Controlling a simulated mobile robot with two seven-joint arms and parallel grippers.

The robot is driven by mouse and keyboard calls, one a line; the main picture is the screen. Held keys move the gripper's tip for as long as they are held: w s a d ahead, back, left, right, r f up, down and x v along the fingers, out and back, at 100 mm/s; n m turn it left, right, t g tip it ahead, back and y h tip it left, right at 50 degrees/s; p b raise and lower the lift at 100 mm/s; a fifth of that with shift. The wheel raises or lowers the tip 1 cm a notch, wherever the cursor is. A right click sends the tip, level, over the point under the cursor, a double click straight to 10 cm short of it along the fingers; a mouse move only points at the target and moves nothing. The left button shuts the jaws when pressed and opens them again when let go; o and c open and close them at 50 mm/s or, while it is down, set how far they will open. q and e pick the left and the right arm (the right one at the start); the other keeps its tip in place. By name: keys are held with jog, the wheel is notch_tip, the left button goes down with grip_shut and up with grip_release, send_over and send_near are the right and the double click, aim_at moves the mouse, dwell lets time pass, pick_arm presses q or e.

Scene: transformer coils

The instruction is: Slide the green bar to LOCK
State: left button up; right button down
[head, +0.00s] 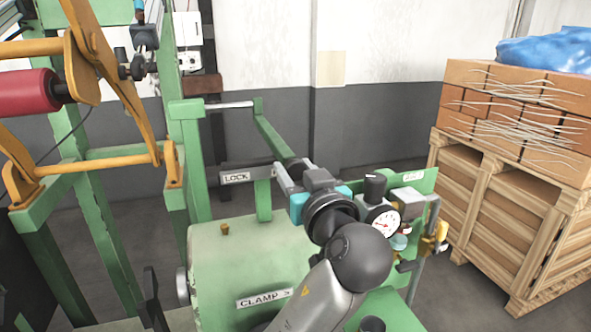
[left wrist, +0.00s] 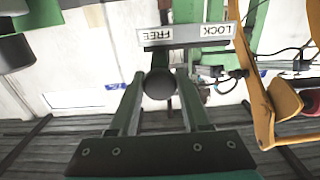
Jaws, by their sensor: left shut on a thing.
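The green bar (head: 273,135) runs from the back of the green machine towards me, and its near end is at my gripper in the head view. My left gripper (head: 289,173) is shut on the dark round knob at that end. The left wrist view shows the knob (left wrist: 161,84) between the two fingers. A grey plate (left wrist: 186,35) carries the labels FREE and LOCK, upside down there. The knob is below the FREE side. In the head view the LOCK label (head: 237,177) shows left of my gripper, and FREE is hidden. My right gripper is not in view.
The green tank (head: 225,262) marked CLAMP stands below my wrist. A pressure gauge (head: 384,222) and fittings sit close to the right of my wrist. An orange frame (head: 125,100) with a red roller is at left. Bricks on a wooden crate (head: 500,215) stand at right.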

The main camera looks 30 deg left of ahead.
pick_arm(q)
grip_shut()
dwell(0.8)
